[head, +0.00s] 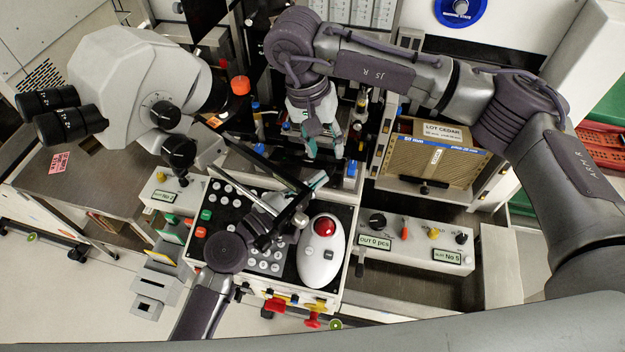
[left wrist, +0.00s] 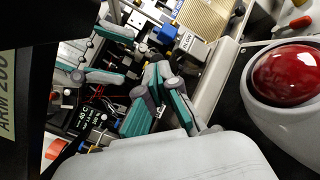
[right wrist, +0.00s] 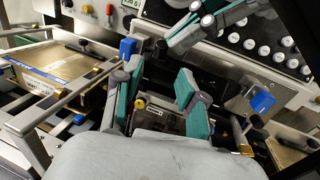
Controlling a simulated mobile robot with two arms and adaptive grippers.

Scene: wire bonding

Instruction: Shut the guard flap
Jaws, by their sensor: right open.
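A dark bar-edged frame (head: 262,167) slants over the keypad's back edge in the head view; it may be the guard flap, but I cannot tell for sure, nor how far open it is. My left gripper (head: 314,182) is just beyond the frame's right end, above the console. Its fingers (left wrist: 158,82) look closed together, with nothing visible between them. My right gripper (head: 325,143) points down over the machine's work area, behind the left one. Its fingers (right wrist: 155,82) are spread and empty. The left gripper also shows in the right wrist view (right wrist: 188,35).
A white trackball unit (head: 321,252) with a red ball stands on the console, right of the keypad (head: 230,205). A microscope (head: 135,85) stands at the left. A cardboard-coloured magazine (head: 432,160) sits at the right, above a control box (head: 420,243).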

